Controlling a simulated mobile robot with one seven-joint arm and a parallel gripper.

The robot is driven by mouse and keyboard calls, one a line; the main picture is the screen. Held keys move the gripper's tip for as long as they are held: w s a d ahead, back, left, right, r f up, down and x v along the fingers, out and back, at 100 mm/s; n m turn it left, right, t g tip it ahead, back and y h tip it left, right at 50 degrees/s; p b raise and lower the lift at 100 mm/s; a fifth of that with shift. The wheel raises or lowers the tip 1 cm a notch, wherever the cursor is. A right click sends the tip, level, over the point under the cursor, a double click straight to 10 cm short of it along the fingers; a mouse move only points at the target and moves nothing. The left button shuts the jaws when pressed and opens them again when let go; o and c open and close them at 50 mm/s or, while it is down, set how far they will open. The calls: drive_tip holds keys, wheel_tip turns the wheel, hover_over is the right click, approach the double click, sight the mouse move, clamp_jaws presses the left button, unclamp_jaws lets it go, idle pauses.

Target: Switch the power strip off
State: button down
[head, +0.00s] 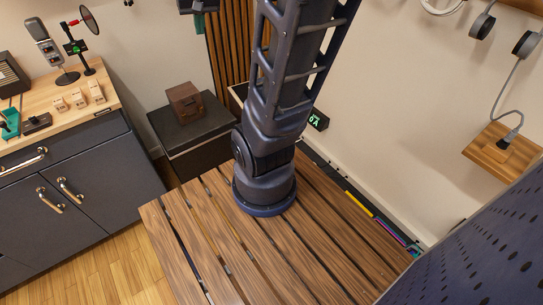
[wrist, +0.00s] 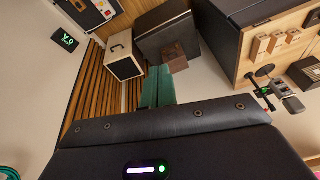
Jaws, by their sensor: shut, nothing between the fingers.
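I cannot make out a power strip for certain in either view. My gripper (head: 199,27) hangs at the top of the head view, left of my dark arm, with only its lower part in frame. In the wrist view its two teal fingers (wrist: 157,72) lie together, with nothing visible between them. They point toward a small brown wooden box (wrist: 175,57) that sits on a dark cabinet (wrist: 163,30). A white-edged unit with a dark face (wrist: 87,12) is cut off at the top of the wrist view; I cannot tell what it is.
A slatted wooden table (head: 215,235) fills the lower middle. A workbench (head: 85,105) with a microphone (head: 45,48) stands left. A green display (head: 317,120) is by the wall. A dark strip with coloured pieces (head: 390,228) runs behind the table. A beige box (wrist: 125,58) stands near the slatted panel.

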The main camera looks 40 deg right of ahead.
drive_tip(key=w+d+f+m, duration=0.1)
drive_tip(key=w+d+f, duration=0.2)
drive_tip(key=w, duration=0.3)
drive_tip(key=w+d+f+m+g, duration=0.1)
drive_tip(key=w+d+f+m, duration=0.1)
drive_tip(key=w+d+f, duration=0.3)
drive_tip(key=w+d+f+m, duration=0.1)
drive_tip(key=w+d+f, duration=0.1)
drive_tip(key=w, duration=0.6)
drive_tip(key=w+d+f+m+g, duration=0.15)
drive_tip(key=w+d+f, duration=0.25)
drive_tip(key=d+f, duration=0.5)
drive_tip(key=w+d+f+m, duration=0.2)
drive_tip(key=w+d+f, duration=0.15)
drive_tip(key=f, duration=0.95)
drive_tip(key=w+d+f+m, duration=0.2)
drive_tip(key=w+d+f, duration=0.1)
drive_tip(key=d+f, duration=0.65)
drive_tip(key=s+d+f+m, duration=0.2)
drive_tip(key=s+f, duration=0.2)
drive_tip(key=f, duration=1)
drive_tip(key=s+d+f+m+g+y, duration=0.1)
drive_tip(key=s+f, duration=0.4)
drive_tip(key=f, duration=1)
drive_tip(key=s+d+f+m, duration=0.3)
drive_tip(key=s+d+f, duration=0.1)
drive_tip(key=f, duration=1.1)
drive_tip(key=shift+s+d+f, duration=0.15)
drive_tip(key=shift+d, duration=0.25)
drive_tip(key=shift+f, duration=0.1)
